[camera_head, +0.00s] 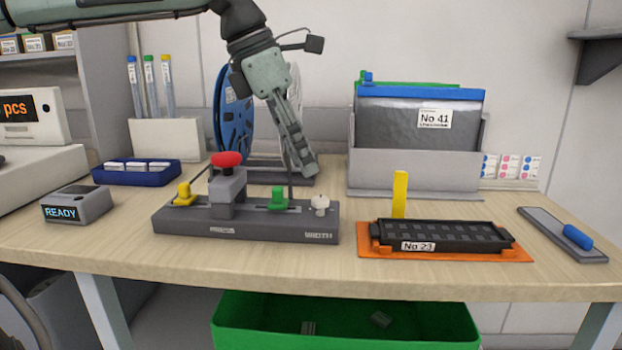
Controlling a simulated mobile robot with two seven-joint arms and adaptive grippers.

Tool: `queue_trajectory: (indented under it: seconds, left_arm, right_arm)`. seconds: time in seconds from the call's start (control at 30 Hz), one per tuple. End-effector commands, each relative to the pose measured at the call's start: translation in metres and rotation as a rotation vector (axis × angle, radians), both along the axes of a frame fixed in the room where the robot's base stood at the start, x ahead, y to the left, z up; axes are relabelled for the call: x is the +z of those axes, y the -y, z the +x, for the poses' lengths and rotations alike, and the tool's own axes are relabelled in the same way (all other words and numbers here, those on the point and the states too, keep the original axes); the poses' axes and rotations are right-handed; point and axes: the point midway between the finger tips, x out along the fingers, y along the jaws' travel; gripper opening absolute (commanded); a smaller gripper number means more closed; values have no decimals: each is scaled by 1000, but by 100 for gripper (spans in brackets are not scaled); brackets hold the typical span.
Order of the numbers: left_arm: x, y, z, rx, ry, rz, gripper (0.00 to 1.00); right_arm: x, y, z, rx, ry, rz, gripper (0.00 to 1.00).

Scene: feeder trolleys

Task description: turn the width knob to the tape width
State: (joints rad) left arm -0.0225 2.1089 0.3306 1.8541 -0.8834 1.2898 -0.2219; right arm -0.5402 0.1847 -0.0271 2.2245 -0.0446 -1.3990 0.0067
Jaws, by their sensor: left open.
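The dark grey splicing block (250,226) stands on the table, with a label reading WIDTH at its front right. A small whitish knob (320,206) sits above that label, at the block's right end. A green tab (277,200), a red-topped post (227,172) and a yellow tab (184,195) stand along the block to its left. My left gripper (306,168) points down above and slightly left of the whitish knob. It is open, empty and apart from the knob; its fingers overlap in this view. My right gripper is out of view. The knob's setting is too small to read.
A blue reel (232,112) stands behind the block. An orange mat (376,250) with a black No 23 feeder (455,236) lies to the right. A grey bin (415,172) stands behind. A READY box (77,205) is at left. A green crate (345,325) sits below the table.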

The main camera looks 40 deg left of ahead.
Motion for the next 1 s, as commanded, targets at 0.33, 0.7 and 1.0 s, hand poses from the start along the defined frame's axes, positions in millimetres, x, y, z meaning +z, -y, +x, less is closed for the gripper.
queue_trajectory:
  seconds: [0.33,0.7,1.0]
  left_arm:
    - [44,-11,-15,-1,0,0,46]
    - [46,-11,-16,-1,0,0,46]
    - [46,-11,-16,0,-1,1,46]
  right_arm:
    - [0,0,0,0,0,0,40]
    - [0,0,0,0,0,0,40]
    - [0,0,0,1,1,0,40]
